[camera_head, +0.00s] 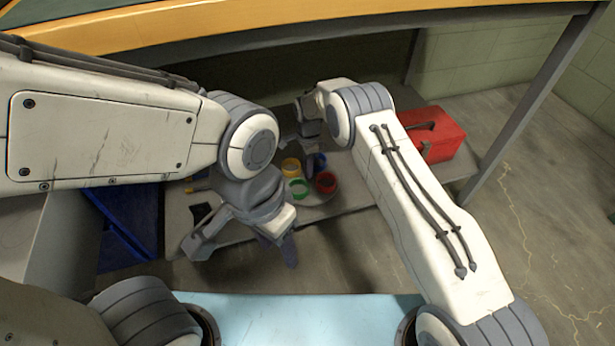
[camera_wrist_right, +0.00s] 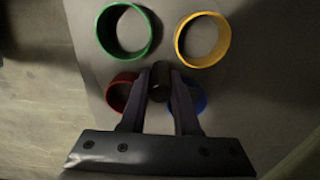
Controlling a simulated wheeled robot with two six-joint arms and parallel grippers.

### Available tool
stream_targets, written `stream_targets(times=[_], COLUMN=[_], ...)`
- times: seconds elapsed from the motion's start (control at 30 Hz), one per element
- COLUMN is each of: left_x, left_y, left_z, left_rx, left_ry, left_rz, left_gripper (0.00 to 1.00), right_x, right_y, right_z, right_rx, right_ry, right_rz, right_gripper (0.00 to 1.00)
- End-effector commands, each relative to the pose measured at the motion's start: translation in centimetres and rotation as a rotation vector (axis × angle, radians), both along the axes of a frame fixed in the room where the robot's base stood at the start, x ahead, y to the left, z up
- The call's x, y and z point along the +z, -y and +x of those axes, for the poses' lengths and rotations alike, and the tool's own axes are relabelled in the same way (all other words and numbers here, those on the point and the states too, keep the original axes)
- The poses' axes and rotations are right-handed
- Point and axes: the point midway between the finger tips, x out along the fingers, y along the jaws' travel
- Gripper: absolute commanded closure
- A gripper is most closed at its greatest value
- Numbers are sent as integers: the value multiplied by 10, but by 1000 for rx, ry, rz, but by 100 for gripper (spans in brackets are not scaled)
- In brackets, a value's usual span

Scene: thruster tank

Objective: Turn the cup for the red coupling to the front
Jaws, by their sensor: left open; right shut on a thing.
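A round grey turntable (camera_head: 318,199) carries a red cup (camera_head: 325,182), a green cup (camera_head: 299,188), a yellow cup (camera_head: 290,167) and a blue cup (camera_head: 318,160). The red cup is at the right front, with green to its left and blue behind it. My right gripper (camera_wrist_right: 160,90) is shut on a dark centre post (camera_wrist_right: 160,73) between the cups. Its fingers partly hide the red cup (camera_wrist_right: 119,92) and the blue cup (camera_wrist_right: 194,97) in the right wrist view. My left gripper (camera_head: 240,245) is open and empty, in front and left of the turntable.
The turntable stands on a low grey shelf (camera_head: 350,199) under an orange-edged tabletop (camera_head: 300,15). A red toolbox (camera_head: 436,135) stands to its right. A blue panel (camera_head: 120,222) is at the left. A table post (camera_head: 525,100) rises at the right.

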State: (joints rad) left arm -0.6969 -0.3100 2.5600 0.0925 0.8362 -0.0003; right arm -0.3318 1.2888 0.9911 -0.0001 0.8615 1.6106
Motion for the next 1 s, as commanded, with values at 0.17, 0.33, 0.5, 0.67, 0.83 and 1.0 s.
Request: stream_targets(times=[0.17, 0.33, 0.5, 0.67, 0.83, 1.0], left_x=[0, 0, 1, 9, 21, 31], left_y=[0, 0, 0, 0, 0, 0], left_z=[0, 0, 0, 0, 0, 0], left_rx=[0, 0, 0, 0, 0, 0], left_ry=[0, 0, 0, 0, 0, 0], left_rz=[0, 0, 0, 0, 0, 0], left_gripper=[50, 50, 50, 50, 50, 50], right_x=[0, 0, 2, 12, 26, 40], right_y=[0, 0, 0, 0, 0, 0], right_z=[0, 0, 0, 0, 0, 0], right_rx=[3, 4, 4, 4, 4, 4], right_ry=[-1, -1, 0, 0, 1, 1], right_rz=[0, 0, 0, 0, 0, 0], right_gripper=[48, 48, 48, 48, 48, 48])
